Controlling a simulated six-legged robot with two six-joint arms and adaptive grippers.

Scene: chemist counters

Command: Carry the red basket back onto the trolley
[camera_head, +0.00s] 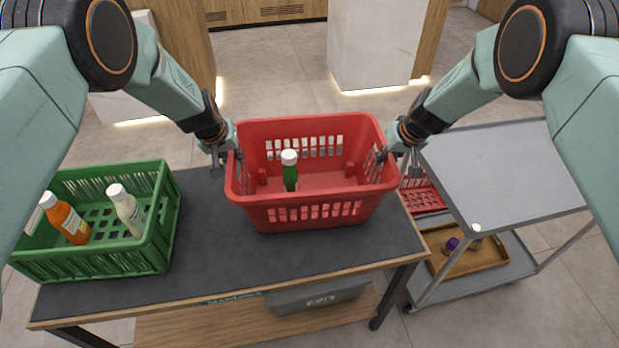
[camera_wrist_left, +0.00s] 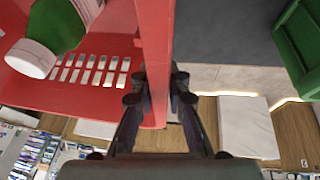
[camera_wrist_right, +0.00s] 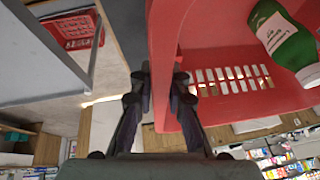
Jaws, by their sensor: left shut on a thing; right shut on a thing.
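The red basket (camera_head: 310,213) is at the right part of the dark counter, in the middle of the head view. A green bottle with a white cap (camera_head: 290,172) stands inside it. My left gripper (camera_head: 222,165) is shut on the basket's left wall, and the red wall (camera_wrist_left: 155,60) shows between its fingers in the left wrist view. My right gripper (camera_head: 405,165) is shut on the basket's right wall (camera_wrist_right: 162,60). Whether the basket's bottom touches the counter I cannot tell. The grey trolley (camera_head: 510,165) stands to the right of the counter, its top shelf bare.
A green crate (camera_head: 150,255) with an orange bottle (camera_head: 66,220) and a pale bottle (camera_head: 127,210) is on the counter's left. Another red basket (camera_head: 422,197) shows lower down between counter and trolley. A wooden tray (camera_head: 480,262) is on the trolley's lower shelf.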

